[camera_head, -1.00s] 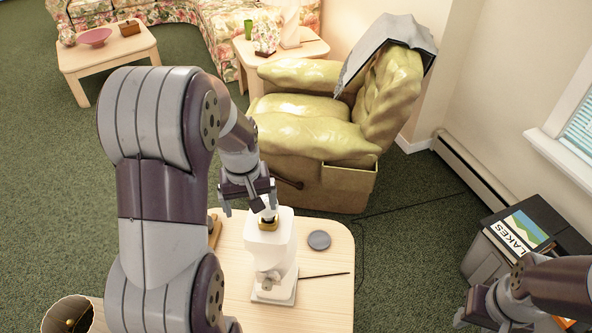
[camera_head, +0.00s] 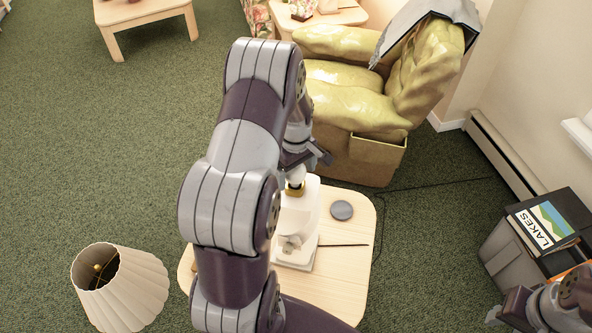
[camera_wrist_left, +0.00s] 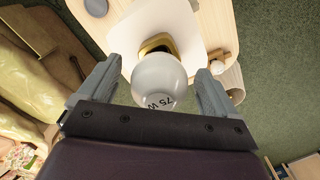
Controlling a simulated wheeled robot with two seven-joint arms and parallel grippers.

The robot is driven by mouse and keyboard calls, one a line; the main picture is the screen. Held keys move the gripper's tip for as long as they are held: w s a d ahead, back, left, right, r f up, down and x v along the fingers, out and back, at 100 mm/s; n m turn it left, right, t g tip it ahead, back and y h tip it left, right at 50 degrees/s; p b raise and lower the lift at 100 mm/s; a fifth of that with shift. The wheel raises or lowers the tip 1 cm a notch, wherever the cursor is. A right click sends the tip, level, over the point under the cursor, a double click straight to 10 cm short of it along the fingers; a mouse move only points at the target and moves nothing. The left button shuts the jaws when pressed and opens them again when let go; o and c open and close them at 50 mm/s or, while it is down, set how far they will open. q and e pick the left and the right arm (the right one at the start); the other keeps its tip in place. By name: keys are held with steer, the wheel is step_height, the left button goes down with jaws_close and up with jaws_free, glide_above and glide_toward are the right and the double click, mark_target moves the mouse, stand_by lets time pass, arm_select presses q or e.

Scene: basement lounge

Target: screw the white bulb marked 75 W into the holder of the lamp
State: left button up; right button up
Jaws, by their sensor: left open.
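The white bulb (camera_head: 297,174) sits upright at the brass-coloured holder (camera_head: 295,190) on top of the white lamp (camera_head: 298,215), which stands on the light wood table. In the left wrist view the bulb (camera_wrist_left: 158,80) shows its "75 W" mark, with the brass holder (camera_wrist_left: 156,44) right behind it. How deep its thread sits is hidden. My left gripper (camera_head: 308,160) is at the bulb; in the wrist view its open fingers (camera_wrist_left: 154,88) stand on either side, with gaps to the glass. My right gripper (camera_head: 500,311) is at the lower right, away from the lamp; its jaws are unclear.
A cream lampshade (camera_head: 125,292) stands on the floor at left. A green armchair (camera_head: 350,105) stands behind the table. A dark box with books (camera_head: 540,228) is at right.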

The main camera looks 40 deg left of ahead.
arm_select(q)
steer(key=shift+f, duration=0.7)
steer(key=shift+c, duration=0.2)
